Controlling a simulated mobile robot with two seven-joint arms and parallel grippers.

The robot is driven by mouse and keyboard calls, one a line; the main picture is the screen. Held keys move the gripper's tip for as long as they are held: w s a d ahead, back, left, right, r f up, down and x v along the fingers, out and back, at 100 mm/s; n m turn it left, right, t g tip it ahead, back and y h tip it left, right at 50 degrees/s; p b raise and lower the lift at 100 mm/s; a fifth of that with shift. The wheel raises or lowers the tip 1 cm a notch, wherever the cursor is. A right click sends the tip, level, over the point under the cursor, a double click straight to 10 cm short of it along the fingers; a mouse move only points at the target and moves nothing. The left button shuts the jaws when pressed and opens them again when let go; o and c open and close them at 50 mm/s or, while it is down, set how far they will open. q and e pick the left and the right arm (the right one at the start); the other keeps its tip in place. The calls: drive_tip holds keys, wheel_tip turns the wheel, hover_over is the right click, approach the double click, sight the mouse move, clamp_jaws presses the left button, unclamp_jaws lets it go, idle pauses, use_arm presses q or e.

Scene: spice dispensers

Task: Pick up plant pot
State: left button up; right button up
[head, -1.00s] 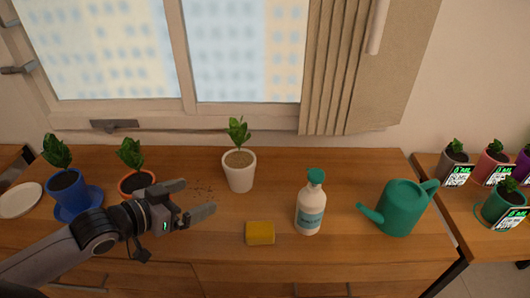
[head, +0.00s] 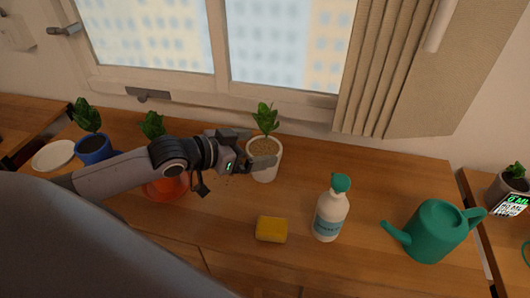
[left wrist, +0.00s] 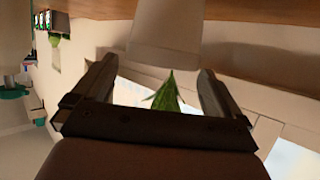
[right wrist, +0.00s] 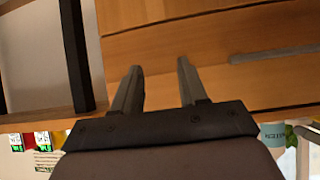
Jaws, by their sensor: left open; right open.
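The white plant pot (head: 266,168) with brown soil and a green plant stands upright on the wooden table below the window. My left gripper (head: 262,150) is open at the pot's upper left side, with its fingers near the rim. In the left wrist view the pot (left wrist: 165,38) and its leaves lie between and beyond the open left fingers (left wrist: 155,85); I cannot tell whether they touch it. My right gripper (right wrist: 158,85) is open and empty before the wooden drawer fronts, and is not in the head view.
An orange pot or saucer (head: 168,188) is partly behind the arm. A blue pot (head: 92,148) and a white plate (head: 53,155) are at left.

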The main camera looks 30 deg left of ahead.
sight(266, 146)
use_arm(q)
drive_tip(key=shift+f+x, duration=0.25)
drive_tip(key=shift+x, duration=1.8)
drive_tip(key=shift+s+a, duration=0.1)
drive_tip(key=shift+a, duration=0.05)
drive_tip(key=c, duration=0.9)
drive_tip(key=shift+r, duration=0.15)
drive_tip(key=shift+c, duration=1.3)
